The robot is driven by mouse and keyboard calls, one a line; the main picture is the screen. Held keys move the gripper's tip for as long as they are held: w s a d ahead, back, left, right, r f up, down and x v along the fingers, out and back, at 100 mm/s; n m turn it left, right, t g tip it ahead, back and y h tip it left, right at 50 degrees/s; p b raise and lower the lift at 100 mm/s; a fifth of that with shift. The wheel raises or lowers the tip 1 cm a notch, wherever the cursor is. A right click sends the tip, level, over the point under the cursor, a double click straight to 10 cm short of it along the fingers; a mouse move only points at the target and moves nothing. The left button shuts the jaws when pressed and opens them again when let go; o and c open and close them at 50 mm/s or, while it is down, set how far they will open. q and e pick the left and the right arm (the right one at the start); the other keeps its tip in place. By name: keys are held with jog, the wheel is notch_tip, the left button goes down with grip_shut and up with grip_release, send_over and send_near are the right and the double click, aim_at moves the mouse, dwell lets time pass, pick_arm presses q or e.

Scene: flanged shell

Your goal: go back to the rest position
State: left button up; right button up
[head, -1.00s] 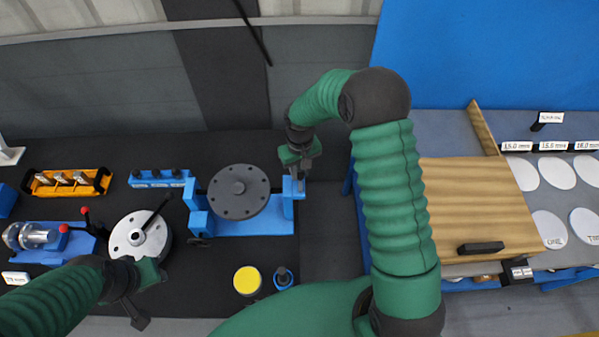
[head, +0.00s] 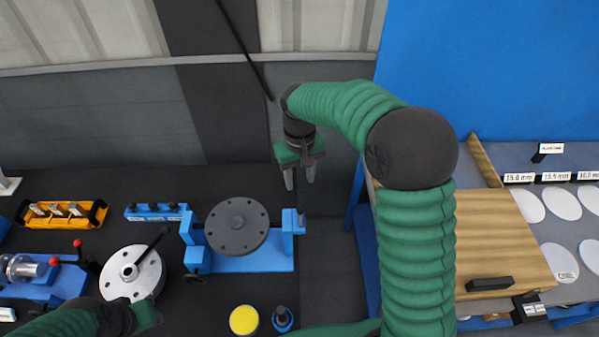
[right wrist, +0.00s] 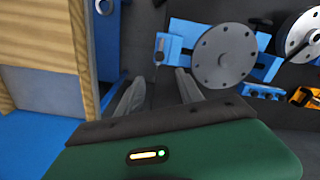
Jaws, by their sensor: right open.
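My right gripper (head: 300,176) hangs fingers down above the far right corner of the blue fixture (head: 262,263). Its two fingers are apart with nothing between them; they also show in the right wrist view (right wrist: 158,92). The dark grey flanged disc (head: 237,226) sits in the blue fixture, to the left of and below the gripper, and also shows in the right wrist view (right wrist: 224,55). My left gripper (head: 142,315) is at the lower left, near the silver round flange (head: 132,272). Its fingers are cut off or hidden.
An orange tray (head: 60,214) and a blue holder (head: 158,213) stand at the back left. A yellow-topped cylinder (head: 244,320) is at the front. A wooden board (head: 500,235) and white discs (head: 560,203) lie on the right table. Dark surface right of the fixture is clear.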

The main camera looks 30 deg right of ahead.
notch_tip(320, 180, up, 4)
jog(key=shift+f, duration=0.15)
jog(key=shift+d, duration=0.1)
jog(key=s+a+f+t+b, duration=0.1)
jog(key=s+f+b, duration=0.3)
jog(key=s+f, duration=0.4)
jog(key=s+a+f+t+b, duration=0.1)
jog(key=s+a+f+b, duration=0.3)
jog(key=s+f, duration=0.4)
jog(key=shift+a+f+n+t, duration=0.25)
jog(key=shift+f+n+t, duration=0.05)
jog(key=shift+f, duration=0.25)
jog(key=shift+w+d, duration=0.1)
